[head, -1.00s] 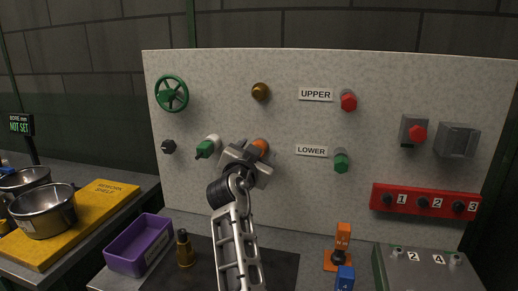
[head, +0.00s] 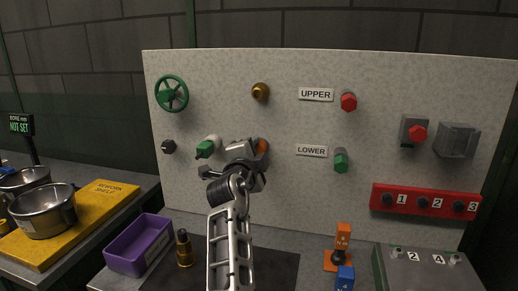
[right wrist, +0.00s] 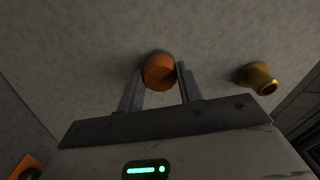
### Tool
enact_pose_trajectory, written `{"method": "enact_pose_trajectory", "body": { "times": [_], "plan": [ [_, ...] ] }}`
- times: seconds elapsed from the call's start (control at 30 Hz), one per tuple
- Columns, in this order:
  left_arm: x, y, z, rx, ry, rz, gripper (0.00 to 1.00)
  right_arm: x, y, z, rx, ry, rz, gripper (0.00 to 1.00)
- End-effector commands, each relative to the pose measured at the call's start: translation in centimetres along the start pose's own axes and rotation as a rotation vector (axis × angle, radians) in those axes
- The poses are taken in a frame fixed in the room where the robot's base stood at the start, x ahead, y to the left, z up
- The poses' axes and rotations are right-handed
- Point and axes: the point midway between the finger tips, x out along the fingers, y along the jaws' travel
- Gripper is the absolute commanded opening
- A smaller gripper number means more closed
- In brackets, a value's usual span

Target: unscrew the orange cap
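The orange cap (head: 262,146) is on the upright grey panel, left of the LOWER label, partly hidden by my right gripper (head: 257,150). In the right wrist view the orange cap (right wrist: 160,71) sits between the two fingertips of my right gripper (right wrist: 160,76). One finger lies close against each side of it, with no clear gap, so the gripper looks shut on it. The wrist is rolled, so the brass knob appears to the right of the cap there. My left gripper is not in view.
A green-tipped white fitting (head: 208,147) is close left of my gripper. The brass knob (head: 260,92) is above, and a green handwheel (head: 171,94) is upper left. A purple bin (head: 139,245) and a brass bottle-shaped piece (head: 185,248) stand below on the bench.

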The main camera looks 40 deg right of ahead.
Motion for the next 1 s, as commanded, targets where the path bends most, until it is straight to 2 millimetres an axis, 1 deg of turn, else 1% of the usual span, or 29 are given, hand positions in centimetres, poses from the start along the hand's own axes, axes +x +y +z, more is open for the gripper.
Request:
{"method": "enact_pose_trajectory", "body": {
  "times": [0.13,0.23,1.0],
  "plan": [
    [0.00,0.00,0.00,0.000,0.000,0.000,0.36,0.01,0.00,-0.02,-0.034,0.000,-0.001,0.08],
    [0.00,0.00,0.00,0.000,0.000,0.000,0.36,0.02,-0.04,-0.04,-0.176,0.001,-0.003,0.08],
    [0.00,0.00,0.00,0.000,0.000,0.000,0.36,-0.09,-0.03,-0.02,-1.684,0.002,-0.002,0.08]
  ]
}}
